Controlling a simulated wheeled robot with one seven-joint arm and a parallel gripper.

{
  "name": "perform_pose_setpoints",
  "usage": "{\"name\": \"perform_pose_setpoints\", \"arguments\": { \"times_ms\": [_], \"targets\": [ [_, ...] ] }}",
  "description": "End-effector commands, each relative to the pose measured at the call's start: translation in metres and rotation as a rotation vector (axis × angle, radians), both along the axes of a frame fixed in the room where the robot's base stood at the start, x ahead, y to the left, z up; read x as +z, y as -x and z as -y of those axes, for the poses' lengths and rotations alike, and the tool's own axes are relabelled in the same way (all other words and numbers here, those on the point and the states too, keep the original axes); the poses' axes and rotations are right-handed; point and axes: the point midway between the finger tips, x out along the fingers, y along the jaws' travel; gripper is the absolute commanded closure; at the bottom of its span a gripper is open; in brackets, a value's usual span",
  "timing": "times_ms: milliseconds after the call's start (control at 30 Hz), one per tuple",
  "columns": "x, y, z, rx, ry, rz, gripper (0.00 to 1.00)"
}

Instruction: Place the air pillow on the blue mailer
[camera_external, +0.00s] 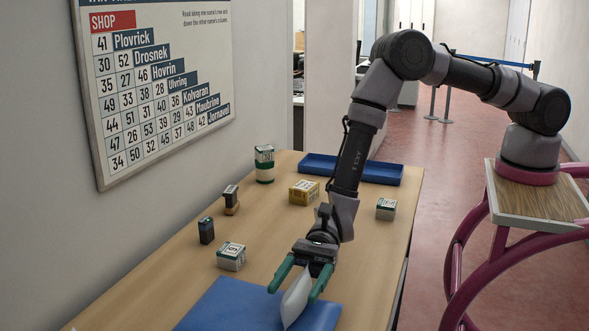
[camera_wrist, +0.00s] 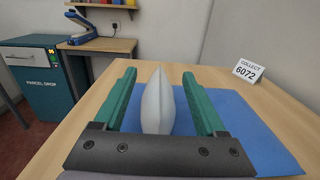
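The air pillow (camera_external: 296,297) is a pale white, pointed cushion standing on edge. In the wrist view the air pillow (camera_wrist: 158,105) is between my two green fingers, with a gap on each side. My gripper (camera_external: 294,291) is open around it, pointing down over the blue mailer (camera_external: 222,309). The wrist view shows my gripper (camera_wrist: 159,75) with its fingers well apart. The blue mailer (camera_wrist: 245,125) lies flat on the counter below the pillow. The pillow's lower edge appears to meet the mailer; exact contact is hard to tell.
On the wooden counter (camera_external: 260,203), several small boxes stand further back, including a white-green box (camera_external: 231,257), a dark box (camera_external: 206,231) and a yellow box (camera_external: 303,192). A blue tray (camera_external: 350,172) lies at the far end. A COLLECT sign (camera_wrist: 248,71) stands beyond the mailer.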

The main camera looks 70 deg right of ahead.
Motion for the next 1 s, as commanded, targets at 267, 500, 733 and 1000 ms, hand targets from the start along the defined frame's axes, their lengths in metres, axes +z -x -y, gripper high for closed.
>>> {"name": "perform_pose_setpoints", "arguments": {
  "times_ms": [267, 500, 733, 1000],
  "targets": [
    [0.002, -0.001, 0.014, -0.001, 0.002, -0.001, 0.27],
    [0.003, -0.001, 0.066, -0.005, 0.001, -0.003, 0.27],
    [0.003, -0.001, 0.106, -0.001, 0.001, -0.001, 0.27],
    [0.003, 0.0, 0.12, 0.001, 0.0, 0.0, 0.27]
  ]
}}
